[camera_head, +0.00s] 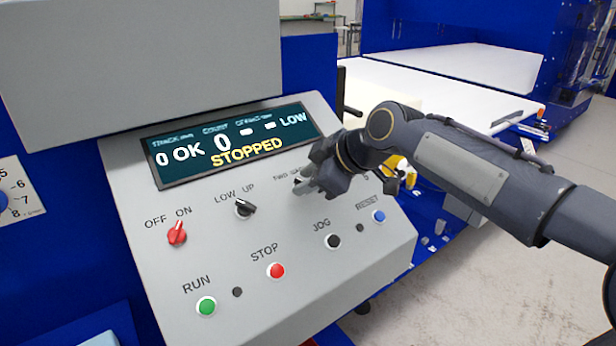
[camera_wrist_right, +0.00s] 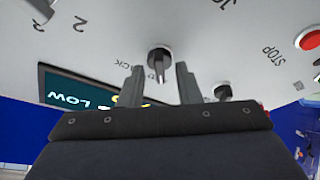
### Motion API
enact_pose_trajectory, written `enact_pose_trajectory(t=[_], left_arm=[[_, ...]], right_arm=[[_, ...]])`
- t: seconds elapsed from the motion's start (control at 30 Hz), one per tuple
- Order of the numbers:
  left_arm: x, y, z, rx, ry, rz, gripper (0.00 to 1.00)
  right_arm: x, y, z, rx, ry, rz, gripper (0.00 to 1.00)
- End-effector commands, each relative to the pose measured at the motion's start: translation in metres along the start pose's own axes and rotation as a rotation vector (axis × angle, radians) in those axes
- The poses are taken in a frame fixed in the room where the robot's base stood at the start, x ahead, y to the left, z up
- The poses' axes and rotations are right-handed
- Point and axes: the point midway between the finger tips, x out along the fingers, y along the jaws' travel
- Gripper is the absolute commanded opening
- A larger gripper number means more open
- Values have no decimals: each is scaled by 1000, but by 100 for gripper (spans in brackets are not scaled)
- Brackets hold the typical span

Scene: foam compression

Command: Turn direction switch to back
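A black direction switch knob (camera_wrist_right: 160,56) sits on the grey panel in the wrist view, with a label reading like "BACK" (camera_wrist_right: 124,61) at its left. Its grip ridge points down in that picture. My right gripper (camera_wrist_right: 160,83) is open. One finger is on each side of the knob, with a visible gap to it on both sides. In the head view my right gripper (camera_head: 301,185) is low over the panel and hides most of this knob. My left gripper is out of view.
The control panel (camera_head: 150,240) has a display (camera_head: 232,146) reading STOPPED. A red OFF/ON knob (camera_head: 177,234) and a black LOW/UP knob (camera_head: 245,208) lie left of my gripper. Below are green RUN (camera_head: 206,306), red STOP (camera_head: 275,270), black JOG (camera_head: 332,241) and blue RESET (camera_head: 378,216) buttons.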

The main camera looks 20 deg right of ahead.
Motion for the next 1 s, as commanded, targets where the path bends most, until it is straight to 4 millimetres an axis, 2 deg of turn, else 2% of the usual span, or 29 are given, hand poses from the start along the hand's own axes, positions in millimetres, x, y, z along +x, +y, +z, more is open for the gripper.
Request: enact_pose_trajectory(t=[0.2, 0.4, 0.43, 0.77, 1.0], left_arm=[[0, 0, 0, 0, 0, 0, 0], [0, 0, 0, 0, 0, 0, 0], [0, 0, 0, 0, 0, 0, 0], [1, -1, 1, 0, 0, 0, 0], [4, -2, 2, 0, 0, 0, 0]], right_arm=[[0, 0, 0, 0, 0, 0, 29], [0, 0, 0, 1, 0, -1, 3], [0, 0, 0, 1, 0, -1, 1], [0, -1, 0, 52, -1, 17, 1], [0, -2, 0, 195, -1, 70, 1]])
